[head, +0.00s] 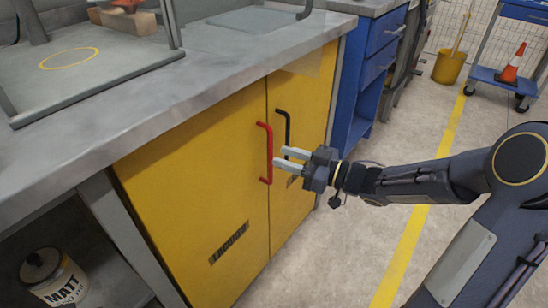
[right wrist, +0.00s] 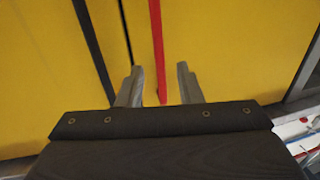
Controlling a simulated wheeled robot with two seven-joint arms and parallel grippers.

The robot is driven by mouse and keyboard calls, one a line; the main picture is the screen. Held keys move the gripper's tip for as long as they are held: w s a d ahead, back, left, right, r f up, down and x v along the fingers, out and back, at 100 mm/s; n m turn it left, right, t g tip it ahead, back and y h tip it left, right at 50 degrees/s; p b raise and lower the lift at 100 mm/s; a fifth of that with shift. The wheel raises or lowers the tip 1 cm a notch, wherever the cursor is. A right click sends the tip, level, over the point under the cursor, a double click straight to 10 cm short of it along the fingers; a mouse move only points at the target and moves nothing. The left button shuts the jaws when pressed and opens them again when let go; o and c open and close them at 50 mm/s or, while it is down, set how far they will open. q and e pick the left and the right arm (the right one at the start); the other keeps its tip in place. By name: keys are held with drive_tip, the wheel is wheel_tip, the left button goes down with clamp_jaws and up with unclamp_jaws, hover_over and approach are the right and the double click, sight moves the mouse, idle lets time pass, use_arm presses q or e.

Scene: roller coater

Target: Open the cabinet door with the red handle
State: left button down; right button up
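The yellow cabinet has two doors. The left door (head: 215,180) carries the red handle (head: 269,152), an upright bar near the seam. The right door (head: 305,110) carries a black handle (head: 286,128). Both doors look shut. My right gripper (head: 282,160) is open, its two fingers pointing at the red handle. In the right wrist view, the red handle (right wrist: 157,50) runs down between the two spread fingers (right wrist: 162,88), nearer the left one. I cannot tell whether either finger touches it. The black handle (right wrist: 92,48) is left of the fingers there. My left gripper is not in view.
A grey worktop (head: 225,65) overhangs the cabinet. A paint can (head: 55,280) sits on an open shelf at lower left. A blue drawer unit (head: 375,60) stands right of the cabinet. The floor (head: 320,250) in front of the doors is clear.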

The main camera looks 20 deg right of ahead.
drive_tip(key=shift+b+x, duration=0.35)
drive_tip(key=shift+x, duration=1.3)
drive_tip(key=shift+c, duration=0.4)
clamp_jaws()
